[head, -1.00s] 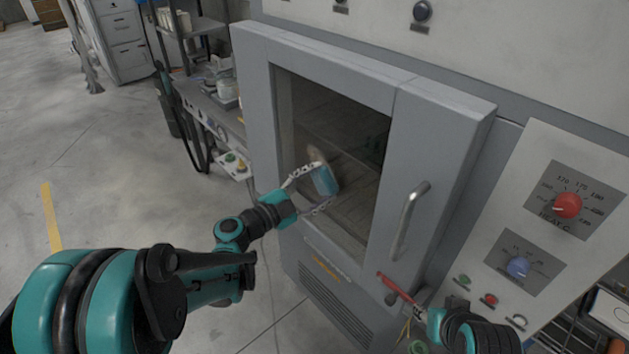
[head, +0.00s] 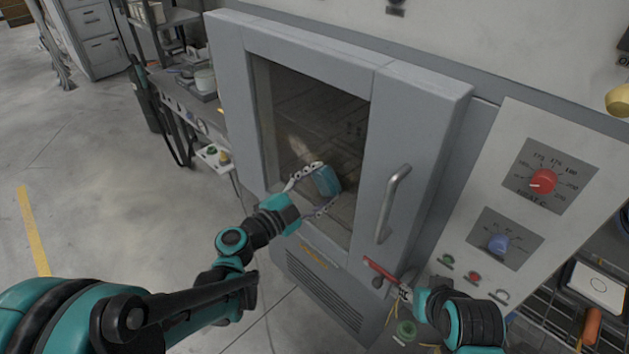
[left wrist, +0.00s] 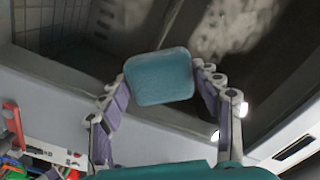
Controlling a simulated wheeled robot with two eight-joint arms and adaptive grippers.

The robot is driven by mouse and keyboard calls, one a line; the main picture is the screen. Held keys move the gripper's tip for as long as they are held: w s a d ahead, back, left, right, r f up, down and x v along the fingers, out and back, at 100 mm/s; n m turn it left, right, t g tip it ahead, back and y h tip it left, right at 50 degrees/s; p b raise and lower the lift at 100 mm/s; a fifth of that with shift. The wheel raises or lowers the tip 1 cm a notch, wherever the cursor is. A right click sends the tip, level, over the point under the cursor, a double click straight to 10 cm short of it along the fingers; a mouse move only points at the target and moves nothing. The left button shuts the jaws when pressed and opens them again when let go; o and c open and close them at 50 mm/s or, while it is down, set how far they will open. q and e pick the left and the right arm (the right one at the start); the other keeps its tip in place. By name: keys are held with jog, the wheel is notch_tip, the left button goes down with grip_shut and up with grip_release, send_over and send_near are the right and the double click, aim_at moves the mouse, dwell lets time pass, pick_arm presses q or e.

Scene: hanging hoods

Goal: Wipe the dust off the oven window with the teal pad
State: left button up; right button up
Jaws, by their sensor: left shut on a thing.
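The teal pad (head: 326,181) is held between the fingers of my left gripper (head: 318,188), in front of the lower part of the oven window (head: 310,115). In the left wrist view the pad (left wrist: 160,76) sits squarely between the two finger chains. I cannot tell if it touches the glass. Pale, patchy dust (left wrist: 222,25) shows on the dark glass beyond the pad, with another faint patch to its left. My right gripper (head: 385,275) is low by the door's lower right, with a red part at its tip; its opening is unclear.
The oven door has a vertical handle (head: 393,203) right of the window. A control panel with a red knob (head: 543,181) and a blue knob (head: 498,244) stands further right.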

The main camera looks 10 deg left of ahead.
aim_at(322, 171)
pick_arm(q)
jog(key=shift+r+p, duration=1)
jog(key=shift+r, duration=0.25)
jog(key=shift+w+a+f, duration=0.15)
jog(key=shift+w+a, duration=0.55)
jog(key=shift+a, duration=0.15)
jog(key=shift+w+a+b, duration=0.35)
jog(key=shift+w+a, duration=0.8)
jog(key=shift+a, duration=0.35)
jog(key=shift+w+a+b, duration=0.35)
jog(key=shift+w+a, duration=0.8)
jog(key=shift+a, duration=0.3)
jog(key=shift+w+a+b, duration=0.35)
jog(key=shift+w+a, duration=0.8)
jog(key=shift+a, duration=0.45)
jog(key=shift+r+p, duration=1)
jog(key=shift+r, duration=0.3)
jog(key=shift+s+d+f, duration=0.1)
jog(key=shift+s+d, duration=0.3)
jog(key=shift+d, duration=0.2)
jog(key=shift+s+d, duration=0.95)
jog(key=shift+d, duration=0.3)
jog(key=shift+s+d, duration=0.9)
jog(key=shift+d, duration=0.3)
jog(key=shift+s+d+p, duration=0.2)
jog(key=shift+s+d, duration=0.8)
jog(key=shift+d, duration=0.2)
jog(key=shift+s+d+p, duration=0.15)
jog(key=shift+s+d, duration=0.85)
jog(key=shift+d, duration=0.2)
